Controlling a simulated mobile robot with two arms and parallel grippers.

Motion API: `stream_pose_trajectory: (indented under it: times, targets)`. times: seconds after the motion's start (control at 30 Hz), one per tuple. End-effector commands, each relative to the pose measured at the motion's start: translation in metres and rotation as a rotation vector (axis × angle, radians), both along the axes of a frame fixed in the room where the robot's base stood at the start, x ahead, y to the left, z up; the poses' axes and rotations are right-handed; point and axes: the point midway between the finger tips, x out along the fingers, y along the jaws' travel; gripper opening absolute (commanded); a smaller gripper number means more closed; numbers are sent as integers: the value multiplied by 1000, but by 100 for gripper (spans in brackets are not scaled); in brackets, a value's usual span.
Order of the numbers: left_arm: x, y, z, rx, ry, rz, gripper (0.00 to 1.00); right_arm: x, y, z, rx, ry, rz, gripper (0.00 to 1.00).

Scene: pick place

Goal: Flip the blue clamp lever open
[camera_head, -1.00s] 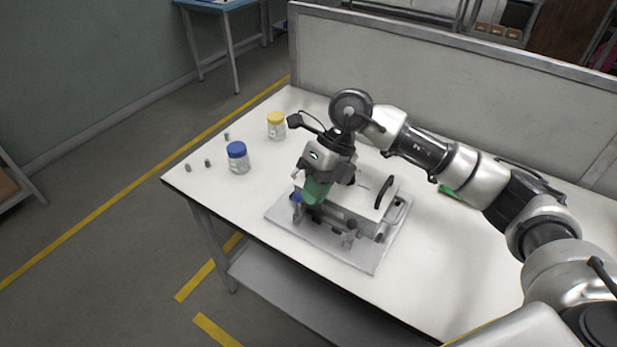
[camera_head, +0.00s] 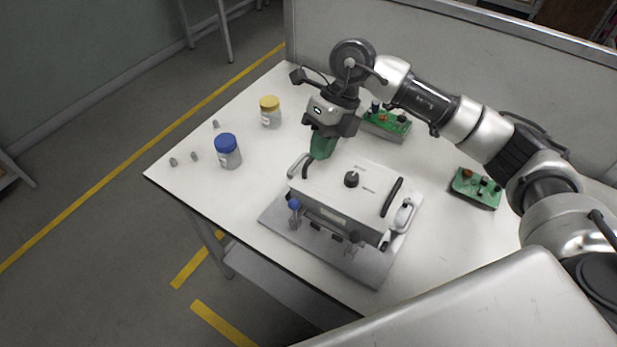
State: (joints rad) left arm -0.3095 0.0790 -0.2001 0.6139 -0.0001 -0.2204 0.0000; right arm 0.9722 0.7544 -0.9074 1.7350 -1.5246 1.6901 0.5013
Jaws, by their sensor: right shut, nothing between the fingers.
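The blue clamp lever (camera_head: 294,204) shows as a blue knob at the front left of a white box fixture (camera_head: 340,186). The fixture stands on a grey base plate (camera_head: 365,267) on the table. A second, dark-knobbed clamp (camera_head: 353,240) sits at the front right of the box. My right gripper (camera_head: 322,150) is shut and empty, with green fingers pointing down. It hangs behind and above the box's left end, apart from the blue lever. My left gripper is not in view.
A blue-lidded jar (camera_head: 228,152) and a yellow-lidded jar (camera_head: 270,113) stand at the left, with several small grey pieces near them. Green circuit boards lie behind (camera_head: 388,124) and right (camera_head: 476,188) of the fixture. The table's front left is clear.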

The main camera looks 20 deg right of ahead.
Motion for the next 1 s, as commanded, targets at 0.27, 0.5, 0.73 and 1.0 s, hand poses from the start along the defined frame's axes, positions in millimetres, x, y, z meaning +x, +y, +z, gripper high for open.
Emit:
stream_pose_trajectory:
  times: [0.27,0.5,0.73,1.0]
  targets:
    - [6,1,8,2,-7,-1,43,-9,16,-35,1,6,3,0]
    - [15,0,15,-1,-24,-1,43,-18,32,-71,-1,4,1,0]
    - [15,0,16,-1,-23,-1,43,-21,38,-87,0,1,2,0]
    - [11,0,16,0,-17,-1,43,-21,39,-89,0,0,1,0]
